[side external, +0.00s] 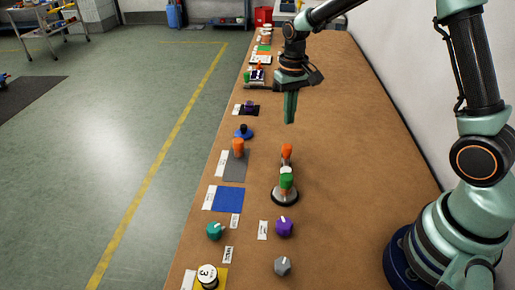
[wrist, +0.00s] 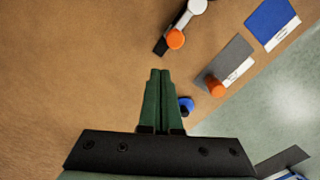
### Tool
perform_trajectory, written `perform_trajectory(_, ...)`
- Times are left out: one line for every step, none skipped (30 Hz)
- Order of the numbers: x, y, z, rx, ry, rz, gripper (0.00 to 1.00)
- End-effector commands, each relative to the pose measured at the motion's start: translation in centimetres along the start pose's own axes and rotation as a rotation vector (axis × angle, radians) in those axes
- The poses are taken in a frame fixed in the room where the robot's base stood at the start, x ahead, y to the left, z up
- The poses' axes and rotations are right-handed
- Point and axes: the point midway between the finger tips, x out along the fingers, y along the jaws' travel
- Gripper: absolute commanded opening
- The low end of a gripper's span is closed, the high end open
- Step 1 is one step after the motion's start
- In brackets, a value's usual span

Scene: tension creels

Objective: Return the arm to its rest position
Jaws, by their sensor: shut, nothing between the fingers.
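My gripper (side external: 290,120) hangs pointing down above the brown table (side external: 352,130), in the upper middle of the side external view. Its green fingers are shut together with nothing between them. The fingers also show in the wrist view (wrist: 161,72), closed side by side. Below and nearer in the side external view is a dark round stand (side external: 285,198) with a green piece (side external: 286,181) and an orange knob (side external: 287,151) behind it. The gripper is apart from these.
An orange peg (side external: 238,147) stands on a grey mat (side external: 235,168) beside a blue mat (side external: 229,199). Teal (side external: 214,231), purple (side external: 284,227) and grey (side external: 282,266) knobs sit at the near end. More items line the far left edge. The table's right side is clear beside a white wall (side external: 400,60).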

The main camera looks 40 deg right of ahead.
Motion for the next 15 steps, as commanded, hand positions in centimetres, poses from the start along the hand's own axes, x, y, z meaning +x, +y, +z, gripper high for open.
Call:
perform_trajectory(0.0,0.0,0.0,0.0,0.0,0.0,0.0)
perform_trajectory(0.0,0.0,0.0,0.0,0.001,0.0,0.0)
perform_trajectory(-0.2,0.0,0.0,-0.001,0.003,-0.001,0.0)
perform_trajectory(-0.4,0.0,0.1,-0.003,0.006,-0.001,0.0)
perform_trajectory(-0.7,0.0,0.2,-0.005,0.011,-0.002,0.0)
perform_trajectory(-1.2,0.0,0.4,-0.01,0.021,-0.004,0.0)
perform_trajectory(-1.7,-0.1,0.6,-0.014,0.03,-0.006,0.0)
perform_trajectory(-2.4,-0.1,0.8,-0.02,0.042,-0.008,0.0)
perform_trajectory(-3.3,-0.1,1.3,-0.03,0.059,-0.012,0.0)
perform_trajectory(-4.0,-0.1,1.7,-0.037,0.073,-0.014,0.0)
perform_trajectory(-4.8,-0.1,2.1,-0.045,0.089,-0.017,0.0)
perform_trajectory(-5.9,0.0,2.8,-0.056,0.11,-0.021,0.0)
perform_trajectory(-6.6,0.0,3.2,-0.065,0.126,-0.024,0.0)
perform_trajectory(-7.3,0.0,3.8,-0.074,0.143,-0.026,0.0)
perform_trajectory(-8.2,0.1,4.5,-0.085,0.163,-0.03,0.0)
